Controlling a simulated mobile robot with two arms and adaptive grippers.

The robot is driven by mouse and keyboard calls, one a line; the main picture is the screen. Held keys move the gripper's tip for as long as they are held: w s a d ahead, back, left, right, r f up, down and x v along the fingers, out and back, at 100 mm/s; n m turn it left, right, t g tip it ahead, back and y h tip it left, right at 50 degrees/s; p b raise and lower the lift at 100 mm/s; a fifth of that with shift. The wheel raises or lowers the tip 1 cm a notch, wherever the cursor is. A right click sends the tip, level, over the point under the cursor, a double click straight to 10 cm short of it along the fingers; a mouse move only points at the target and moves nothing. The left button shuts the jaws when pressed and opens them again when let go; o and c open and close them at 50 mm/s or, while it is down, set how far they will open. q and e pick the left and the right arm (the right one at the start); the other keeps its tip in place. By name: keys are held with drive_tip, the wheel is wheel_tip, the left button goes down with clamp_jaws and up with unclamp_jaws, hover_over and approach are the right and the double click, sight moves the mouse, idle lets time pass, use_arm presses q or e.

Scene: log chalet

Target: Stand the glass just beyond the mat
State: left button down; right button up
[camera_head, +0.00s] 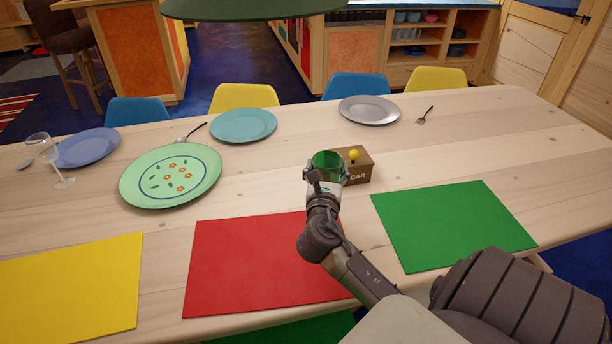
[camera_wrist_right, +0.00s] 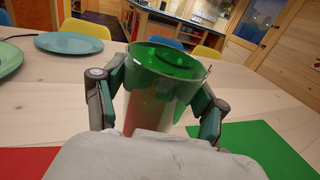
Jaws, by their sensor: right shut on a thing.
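A green see-through glass (camera_head: 328,160) is upright between the fingers of my right gripper (camera_head: 326,175), which is shut on it. In the right wrist view the glass (camera_wrist_right: 160,88) fills the middle, with a finger on either side. In the head view it is above or beyond the far right corner of the red mat (camera_head: 255,262), and left of the far edge of the green mat (camera_head: 450,225). I cannot tell whether its base touches the table. A yellow mat (camera_head: 75,285) lies at the near left. My left gripper is not in view.
A brown sugar box (camera_head: 359,170) with a yellow knob stands close right of the glass. A green flowered plate (camera_head: 170,177), teal plate (camera_head: 243,125), grey plate (camera_head: 369,110) and stemmed glass (camera_head: 43,148) stand farther back on the wooden table (camera_head: 480,130). Bare wood lies beyond the green mat.

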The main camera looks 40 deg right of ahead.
drive_tip(key=shift+w+d+f+b, duration=0.55)
drive_tip(key=shift+w+d+f, duration=0.05)
drive_tip(key=shift+w+f, duration=1.3)
drive_tip(key=shift+w+d+f+b, duration=0.5)
drive_tip(key=shift+w+d+f, duration=0.15)
drive_tip(key=shift+w+f, duration=1.2)
drive_tip(key=shift+w+d+f+b, duration=0.55)
drive_tip(key=shift+w+d+f, duration=0.05)
drive_tip(key=shift+w+f, duration=1.25)
drive_tip(key=o, duration=1.4)
drive_tip(key=shift+f, duration=0.1)
